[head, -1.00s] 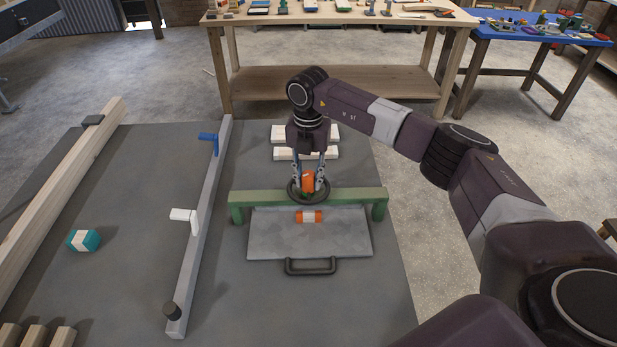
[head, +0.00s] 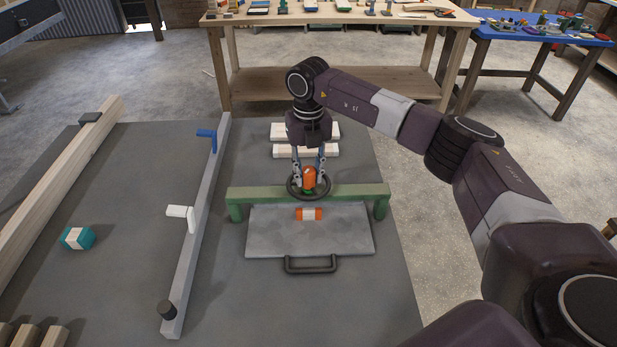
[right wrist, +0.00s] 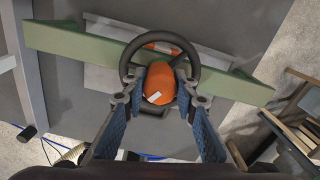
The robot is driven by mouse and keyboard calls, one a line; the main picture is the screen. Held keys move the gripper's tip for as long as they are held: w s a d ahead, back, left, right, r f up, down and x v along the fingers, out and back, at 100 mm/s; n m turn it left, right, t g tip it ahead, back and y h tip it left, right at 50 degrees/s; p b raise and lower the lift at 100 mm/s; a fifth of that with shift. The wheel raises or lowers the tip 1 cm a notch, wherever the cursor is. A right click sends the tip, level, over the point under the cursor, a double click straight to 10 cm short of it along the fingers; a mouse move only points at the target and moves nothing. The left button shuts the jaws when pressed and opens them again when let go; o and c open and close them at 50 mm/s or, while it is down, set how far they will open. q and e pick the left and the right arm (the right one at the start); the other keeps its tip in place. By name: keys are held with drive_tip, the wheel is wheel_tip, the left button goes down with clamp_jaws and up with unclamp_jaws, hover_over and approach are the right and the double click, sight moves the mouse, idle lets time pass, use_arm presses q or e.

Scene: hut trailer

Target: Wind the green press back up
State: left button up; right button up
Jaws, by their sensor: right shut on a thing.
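The green press (head: 252,193) is a low beam on two legs, standing over a grey metal plate (head: 270,235) with a dark handle at its front. A dark handwheel (head: 292,194) with an orange knob (head: 309,177) sits on top of the beam, near its middle. My right gripper (head: 309,173) points down from above, shut on the orange knob. The right wrist view shows the knob (right wrist: 160,84) between its two fingers, with the wheel rim (right wrist: 160,36) around it. The screw beneath the wheel is mostly hidden. My left gripper is not in view.
An orange-and-white piece (head: 309,214) lies on the plate. Pale blocks (head: 280,152) lie behind the press. Left of it runs a grey rail (head: 203,210) with blue and white levers. A teal-and-white block (head: 77,238) lies further left, with bare tabletop around it.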

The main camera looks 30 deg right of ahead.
drive_tip(key=n+b, duration=0.1)
drive_tip(key=n, duration=0.2)
drive_tip(key=shift+n, duration=0.4)
drive_tip(key=n+b, duration=0.1)
drive_tip(key=n, duration=0.2)
drive_tip(key=shift+n+b, duration=0.3)
drive_tip(key=shift+b, duration=0.1)
drive_tip(key=n+b, duration=0.1)
drive_tip(key=n, duration=0.2)
drive_tip(key=shift+n, duration=0.3)
drive_tip(key=n, duration=0.3)
drive_tip(key=shift+n+b, duration=0.3)
drive_tip(key=shift+b, duration=0.05)
drive_tip(key=n, duration=0.3)
drive_tip(key=shift+n, duration=0.3)
drive_tip(key=n+b, duration=0.1)
drive_tip(key=n, duration=0.2)
drive_tip(key=shift+r+n, duration=0.1)
drive_tip(key=shift+n, duration=0.2)
drive_tip(key=n, duration=0.6)
drive_tip(key=shift+w+n, duration=0.1)
drive_tip(key=shift+n, duration=0.2)
drive_tip(key=o, duration=1.2)
drive_tip(key=shift+c, duration=0.2)
